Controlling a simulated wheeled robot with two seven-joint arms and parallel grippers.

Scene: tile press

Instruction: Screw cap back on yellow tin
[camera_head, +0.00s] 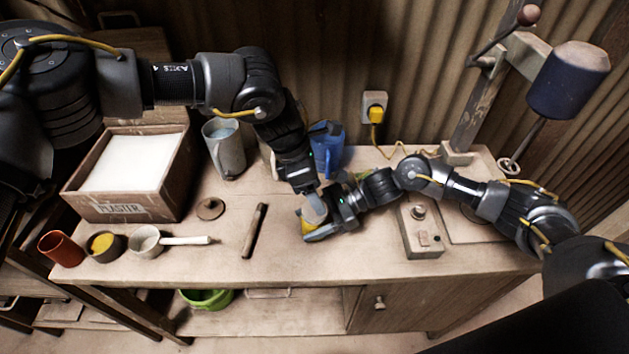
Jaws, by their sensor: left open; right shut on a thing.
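The yellow tin (307,227) stands near the front middle of the bench and is mostly covered by my two grippers. My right gripper (322,234) comes in from the right and is shut on the tin, low on its side. My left gripper (314,208) points down from above, open, with its fingertips right over the top of the tin. The cap cannot be made out; the fingers hide the tin's top, so I cannot tell whether the cap sits there.
A wooden stick (254,231), a round disc (210,208) and a white-handled cup (147,241) lie left. A plaster box (118,206), metal jug (225,150) and blue jug (328,147) stand behind. A control box (421,236) sits right. The front edge is close.

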